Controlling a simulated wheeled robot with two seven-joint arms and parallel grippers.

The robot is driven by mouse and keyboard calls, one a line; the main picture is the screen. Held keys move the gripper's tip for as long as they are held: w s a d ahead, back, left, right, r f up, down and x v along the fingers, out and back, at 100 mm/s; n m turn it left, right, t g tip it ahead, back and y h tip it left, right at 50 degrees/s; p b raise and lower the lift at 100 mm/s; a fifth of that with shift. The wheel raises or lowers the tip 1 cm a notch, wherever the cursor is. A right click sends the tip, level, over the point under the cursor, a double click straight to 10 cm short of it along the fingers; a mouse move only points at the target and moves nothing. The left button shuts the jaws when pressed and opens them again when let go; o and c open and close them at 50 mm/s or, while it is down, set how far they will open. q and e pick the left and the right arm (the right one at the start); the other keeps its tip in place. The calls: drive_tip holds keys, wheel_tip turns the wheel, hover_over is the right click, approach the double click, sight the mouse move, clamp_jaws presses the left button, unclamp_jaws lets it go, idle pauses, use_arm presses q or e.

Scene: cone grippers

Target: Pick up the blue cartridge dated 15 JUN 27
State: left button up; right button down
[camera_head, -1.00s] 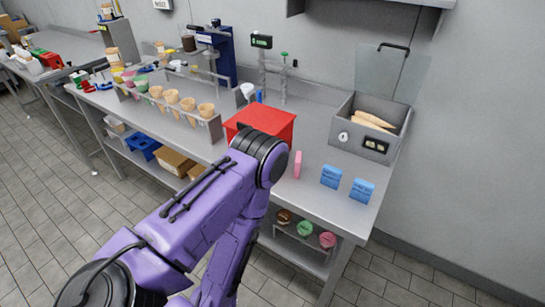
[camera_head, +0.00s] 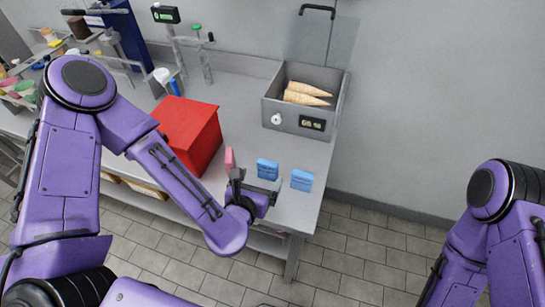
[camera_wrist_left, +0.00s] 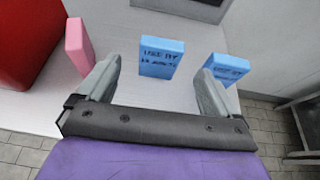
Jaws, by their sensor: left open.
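Two blue cartridges stand upright on the steel counter. One blue cartridge (camera_head: 267,169) shows in the left wrist view (camera_wrist_left: 162,57) between my open fingers, ahead of them, with dark print too blurred to read surely. The other blue cartridge (camera_head: 301,180) stands to its right; in the left wrist view (camera_wrist_left: 227,67) my right-hand finger partly overlaps it. A pink cartridge (camera_head: 229,157) stands to the left, also in the left wrist view (camera_wrist_left: 78,46). My left gripper (camera_head: 257,183) is open and empty at the counter's front. My right arm shows at the right edge; its gripper is out of view.
A red box (camera_head: 188,133) stands left of the pink cartridge. A steel bin (camera_head: 298,118) holding cones (camera_head: 306,94) stands behind the cartridges. The counter (camera_head: 240,110) has bare surface between box and bin. Its right end drops to the tiled floor.

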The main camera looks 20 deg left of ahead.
sight(267, 167)
use_arm(q)
drive_tip(key=b+x, duration=0.1)
drive_tip(key=x, duration=0.1)
drive_tip(key=shift+w+f, duration=0.25)
drive_tip(key=shift+f, duration=0.05)
drive_tip(key=w+p, duration=0.2)
drive_tip(key=shift+w+d+p, duration=0.15)
drive_tip(key=shift+w+p, duration=0.2)
drive_tip(key=p+x, duration=0.1)
drive_tip(key=x, duration=0.3)
drive_tip(key=shift+w+f, duration=0.1)
drive_tip(key=shift+f, duration=0.25)
drive_tip(key=shift+s, duration=0.25)
drive_tip(key=c, duration=1.1)
use_arm(e)
drive_tip(key=shift+s+r, duration=0.15)
drive_tip(key=shift+r, duration=0.35)
drive_tip(key=shift+s+r, duration=0.15)
drive_tip(key=shift+r, duration=0.35)
